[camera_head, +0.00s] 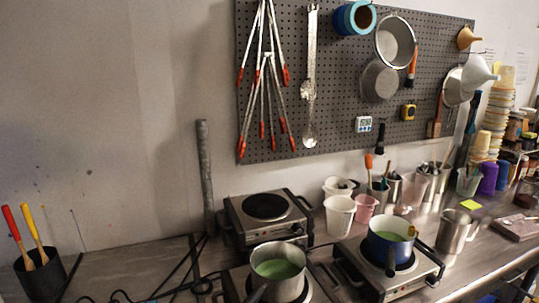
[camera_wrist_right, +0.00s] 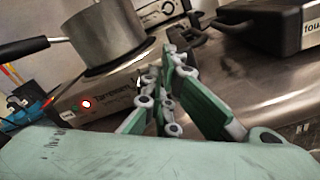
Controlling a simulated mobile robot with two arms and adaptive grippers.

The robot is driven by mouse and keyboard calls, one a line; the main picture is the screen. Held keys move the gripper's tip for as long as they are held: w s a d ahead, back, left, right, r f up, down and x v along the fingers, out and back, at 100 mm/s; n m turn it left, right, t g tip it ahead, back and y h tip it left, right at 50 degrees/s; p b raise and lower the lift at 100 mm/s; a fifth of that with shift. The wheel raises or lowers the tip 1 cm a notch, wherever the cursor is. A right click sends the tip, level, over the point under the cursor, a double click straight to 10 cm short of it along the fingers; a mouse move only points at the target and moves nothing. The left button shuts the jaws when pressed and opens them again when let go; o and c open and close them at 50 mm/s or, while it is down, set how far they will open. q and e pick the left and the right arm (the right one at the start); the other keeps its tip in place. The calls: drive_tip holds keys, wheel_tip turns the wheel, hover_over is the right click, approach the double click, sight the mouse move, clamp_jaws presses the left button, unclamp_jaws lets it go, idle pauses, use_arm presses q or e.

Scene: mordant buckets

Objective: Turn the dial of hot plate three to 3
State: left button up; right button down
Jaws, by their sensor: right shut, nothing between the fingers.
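In the right wrist view a hot plate (camera_wrist_right: 115,92) shows its front panel with a lit red lamp (camera_wrist_right: 86,103) and printed lettering; I cannot read its number. A steel pot (camera_wrist_right: 105,38) with a black handle stands on it. My right gripper (camera_wrist_right: 168,62) is shut and empty, its fingertips close in front of the panel's right part. The fingers hide the dial, so its setting and any contact cannot be told. In the head view hot plates stand at the back (camera_head: 268,212), front centre (camera_head: 235,285) and right (camera_head: 375,285). My left gripper is out of view.
A pot of green liquid (camera_head: 279,270) and a blue pot (camera_head: 390,248) stand on hot plates. Another black-fronted unit (camera_wrist_right: 270,28), its label partly cut off, stands right of my gripper. Cables (camera_head: 185,265) lie on the bench's left. White tubs (camera_head: 340,215) stand behind.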

drive_tip(key=shift+d, duration=0.15)
idle(0.5)
drive_tip(key=shift+w+d+r, duration=0.15)
drive_tip(key=shift+w+d, duration=0.1)
drive_tip(key=shift+s+d, duration=0.1)
drive_tip(key=shift+s, duration=0.15)
drive_tip(key=b+v, duration=0.1)
drive_tip(key=v, duration=0.4)
drive_tip(key=shift+s, duration=0.2)
